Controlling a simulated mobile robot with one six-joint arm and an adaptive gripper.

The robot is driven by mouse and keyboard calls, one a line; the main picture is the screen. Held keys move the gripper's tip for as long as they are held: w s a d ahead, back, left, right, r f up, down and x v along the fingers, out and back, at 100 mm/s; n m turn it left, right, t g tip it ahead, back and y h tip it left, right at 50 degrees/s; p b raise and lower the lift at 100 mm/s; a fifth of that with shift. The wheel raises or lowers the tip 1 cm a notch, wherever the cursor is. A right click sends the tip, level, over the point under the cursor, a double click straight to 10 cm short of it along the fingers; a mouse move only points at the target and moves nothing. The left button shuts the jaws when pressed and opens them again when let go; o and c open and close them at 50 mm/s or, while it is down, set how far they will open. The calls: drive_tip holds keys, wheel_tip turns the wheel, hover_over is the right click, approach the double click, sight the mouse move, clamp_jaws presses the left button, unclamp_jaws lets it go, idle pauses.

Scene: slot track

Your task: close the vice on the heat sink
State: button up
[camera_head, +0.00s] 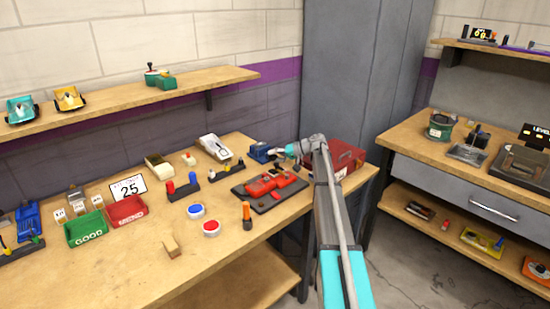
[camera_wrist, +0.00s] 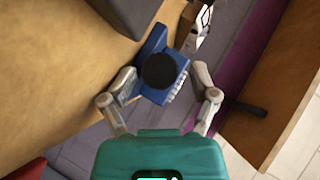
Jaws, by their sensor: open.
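The blue vice (camera_head: 261,152) stands at the far right part of the workbench, near the wall. In the wrist view, the vice (camera_wrist: 152,48) lies ahead of my palm, with a round black knob (camera_wrist: 159,70) facing the camera. My gripper (camera_wrist: 164,72) is open, one finger on each side of the knob and vice body; I cannot tell whether either finger touches. In the head view my gripper (camera_head: 288,150) is just right of the vice. A pale ridged edge (camera_wrist: 178,88) beside the knob may be the heat sink, but I cannot tell it clearly.
A red toolbox (camera_head: 345,158) stands close by, behind my arm. A red car on a dark base (camera_head: 270,187) and a white car (camera_head: 214,147) sit nearby. A wall shelf (camera_head: 130,101) runs above.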

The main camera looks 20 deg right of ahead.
drive_tip(key=shift+r+p, duration=2.55)
